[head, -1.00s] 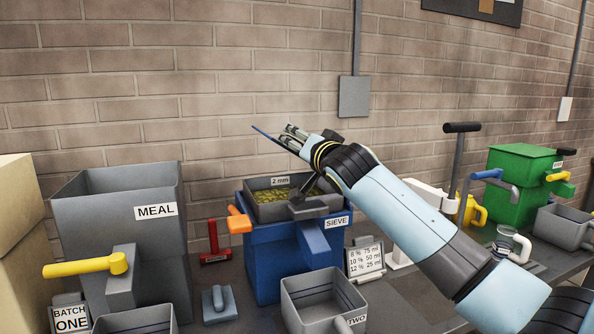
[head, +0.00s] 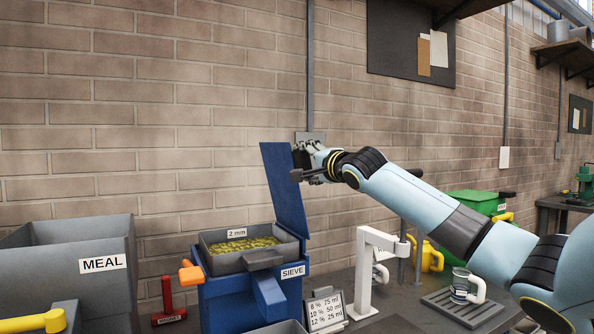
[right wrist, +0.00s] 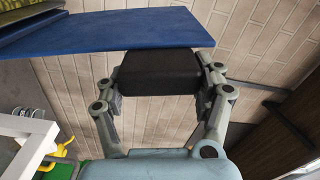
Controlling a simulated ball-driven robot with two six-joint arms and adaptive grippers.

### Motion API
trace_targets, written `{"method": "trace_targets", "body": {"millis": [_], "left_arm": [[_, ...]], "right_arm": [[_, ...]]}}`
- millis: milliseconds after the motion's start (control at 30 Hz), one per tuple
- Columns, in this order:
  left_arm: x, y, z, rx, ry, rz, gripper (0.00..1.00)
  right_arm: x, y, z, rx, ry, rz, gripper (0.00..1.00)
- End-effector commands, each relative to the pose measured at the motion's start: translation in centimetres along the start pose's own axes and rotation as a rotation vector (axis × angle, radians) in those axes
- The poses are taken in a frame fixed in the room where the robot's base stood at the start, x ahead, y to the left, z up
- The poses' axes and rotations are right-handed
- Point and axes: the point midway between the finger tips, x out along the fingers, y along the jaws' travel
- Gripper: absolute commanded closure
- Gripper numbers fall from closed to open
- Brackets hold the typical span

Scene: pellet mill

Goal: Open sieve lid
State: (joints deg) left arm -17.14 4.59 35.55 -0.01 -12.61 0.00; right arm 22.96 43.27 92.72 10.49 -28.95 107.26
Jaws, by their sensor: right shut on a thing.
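The blue sieve (head: 245,302) stands on the bench, with its label at the upper right. Its blue lid (head: 283,190) stands nearly upright on the right side of the sieve, leaning slightly left. Under it the grey sieve tray (head: 210,240), marked 2 mm, lies uncovered with greenish-yellow pellets in it. My right gripper (head: 308,166) is at the right face of the lid, near its top. In the right wrist view its fingers are shut on the black lid handle (right wrist: 158,72), against the blue lid (right wrist: 110,32). My left gripper is not in view.
An orange handle (head: 191,273) sticks out at the sieve's left. A white stand (head: 363,270), a small card (head: 325,312) and a green machine (head: 475,201) are to the right. The brick wall is behind.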

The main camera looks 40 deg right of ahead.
Motion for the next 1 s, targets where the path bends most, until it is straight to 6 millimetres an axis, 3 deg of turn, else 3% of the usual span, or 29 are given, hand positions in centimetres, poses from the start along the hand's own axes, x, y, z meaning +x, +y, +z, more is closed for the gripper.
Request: {"method": "trace_targets", "body": {"millis": [600, 633, 800, 1000], "left_arm": [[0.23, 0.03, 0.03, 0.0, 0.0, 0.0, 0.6], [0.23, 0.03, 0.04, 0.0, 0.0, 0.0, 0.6], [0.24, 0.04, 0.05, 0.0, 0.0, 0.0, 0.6], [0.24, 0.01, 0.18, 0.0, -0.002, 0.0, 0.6]], "right_arm": [[0.01, 0.04, -0.89, 0.034, 0.001, -0.002, 0.9], [0.02, 0.05, -0.89, 0.034, 0.001, -0.002, 0.28], [0.01, 0.09, -0.86, 0.035, 0.001, -0.001, 0.1], [0.0, 0.14, -0.82, 0.036, 0.001, 0.0, 0.1]]}}
